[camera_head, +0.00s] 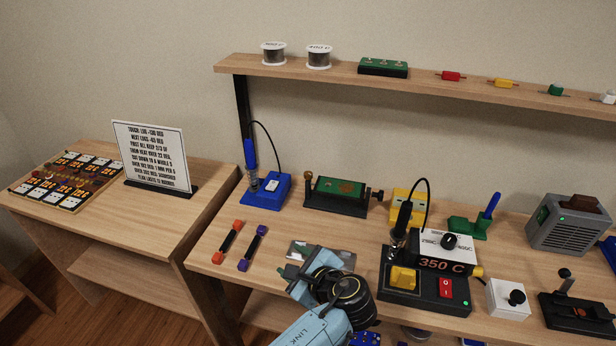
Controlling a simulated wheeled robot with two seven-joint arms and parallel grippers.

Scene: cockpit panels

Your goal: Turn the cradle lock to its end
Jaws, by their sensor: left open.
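A black cradle (322,206) holding a green circuit board (338,187) stands upright near the back of the workbench. A black knob (376,195), which looks like the cradle lock, sticks out at its right end; its exact turn angle is too small to tell. My left gripper (292,279) is open, low over the front of the bench, in front of the cradle and apart from it. My wrist hides part of the jaws. My right gripper is not in view.
A soldering station (426,284) with an upright iron stands right of my left arm. A blue iron stand (266,188) is left of the cradle. Two small tools (228,242) (252,248) and a grey flat piece (328,252) lie in front. A shelf (420,86) runs above.

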